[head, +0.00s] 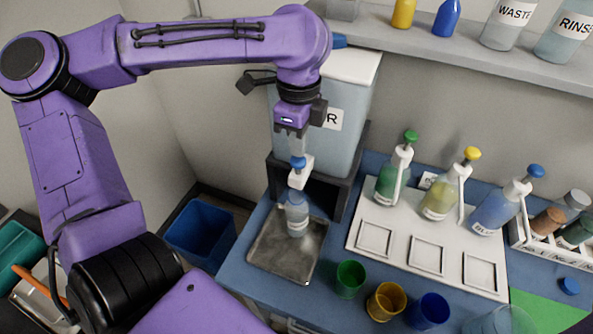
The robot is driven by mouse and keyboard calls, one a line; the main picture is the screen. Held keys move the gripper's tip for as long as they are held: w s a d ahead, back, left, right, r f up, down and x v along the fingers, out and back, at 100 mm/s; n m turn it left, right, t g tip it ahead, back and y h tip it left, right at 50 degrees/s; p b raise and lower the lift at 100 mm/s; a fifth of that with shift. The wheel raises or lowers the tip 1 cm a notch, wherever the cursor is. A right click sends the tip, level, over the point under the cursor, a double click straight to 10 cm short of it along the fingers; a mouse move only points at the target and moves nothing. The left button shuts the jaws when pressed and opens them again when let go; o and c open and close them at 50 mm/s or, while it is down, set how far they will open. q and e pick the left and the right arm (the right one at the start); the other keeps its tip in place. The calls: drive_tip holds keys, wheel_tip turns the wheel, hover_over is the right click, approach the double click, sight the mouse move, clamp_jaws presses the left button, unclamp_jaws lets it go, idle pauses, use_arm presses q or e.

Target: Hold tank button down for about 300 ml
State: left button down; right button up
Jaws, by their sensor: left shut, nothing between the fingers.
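The tank (352,75) is a large pale translucent container with a white lid, standing on a dark stand at the back. Its label is partly hidden behind my arm. A white spout with a blue button (298,162) sticks out at its lower front. A small clear bluish bottle (297,216) stands upright under the spout on a grey metal tray (266,252); its fill level is hard to tell. My left gripper (292,131) is shut and empty, pointing down just above the blue button. I cannot tell whether it touches the button. My right gripper is not in view.
Pump bottles with green (388,182), yellow (437,200) and blue (492,210) tops stand on a white board (400,238). Green (350,279), amber (386,302) and blue (428,311) cups line the front. A shelf (420,48) with bottles runs above. A blue bin (200,234) stands left.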

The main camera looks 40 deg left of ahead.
use_arm(q)
drive_tip(key=shift+f, duration=0.1)
drive_tip(key=shift+f+b, duration=0.9)
drive_tip(key=shift+f, duration=0.4)
idle(0.6)
wheel_tip(320, 180, up, 7)
drive_tip(key=p, duration=0.8)
drive_tip(key=shift+r, duration=0.15)
idle(0.6)
